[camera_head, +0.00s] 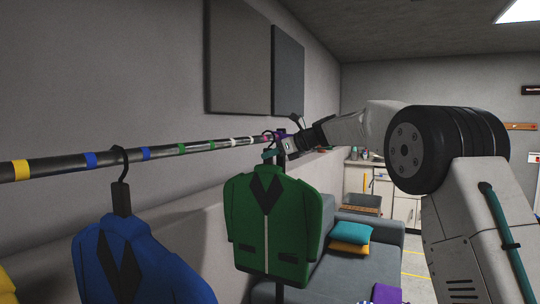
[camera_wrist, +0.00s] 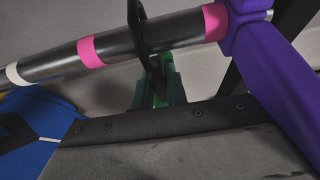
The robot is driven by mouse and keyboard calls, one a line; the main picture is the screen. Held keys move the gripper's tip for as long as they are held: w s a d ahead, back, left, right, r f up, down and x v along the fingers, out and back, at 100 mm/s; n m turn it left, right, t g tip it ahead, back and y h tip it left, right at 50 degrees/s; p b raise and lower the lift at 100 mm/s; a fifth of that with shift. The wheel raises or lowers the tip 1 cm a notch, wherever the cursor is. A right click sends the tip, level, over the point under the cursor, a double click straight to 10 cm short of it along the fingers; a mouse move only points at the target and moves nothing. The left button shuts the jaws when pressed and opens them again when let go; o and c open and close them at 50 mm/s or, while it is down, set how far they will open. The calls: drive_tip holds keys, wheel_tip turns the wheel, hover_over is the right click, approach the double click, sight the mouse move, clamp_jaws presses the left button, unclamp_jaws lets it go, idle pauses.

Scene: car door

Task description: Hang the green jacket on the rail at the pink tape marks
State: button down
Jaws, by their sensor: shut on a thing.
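The green jacket (camera_head: 270,222) hangs upright in the head view. My gripper (camera_head: 271,153) is shut on its hanger, just above the jacket's collar. In the wrist view, my gripper (camera_wrist: 162,88) shows small below the rail (camera_wrist: 145,40). The hanger's black hook (camera_wrist: 138,28) crosses the rail between one pink tape mark (camera_wrist: 91,51) and the other pink tape mark (camera_wrist: 214,22). I cannot tell whether the hook bears on the rail. The rail also shows in the head view (camera_head: 115,160). The green jacket's body is hidden in the wrist view.
A blue jacket (camera_head: 132,262) hangs on the rail at the near left; a blue garment also shows in the wrist view (camera_wrist: 40,118). A purple thing (camera_wrist: 262,50) sits at the rail right beside the right pink mark. A grey sofa (camera_head: 365,262) with cushions stands beyond the green jacket.

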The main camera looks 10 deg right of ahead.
drive_tip(key=shift+w+d+f, duration=0.15)
drive_tip(key=shift+d+f, duration=0.05)
drive_tip(key=shift+d, duration=0.05)
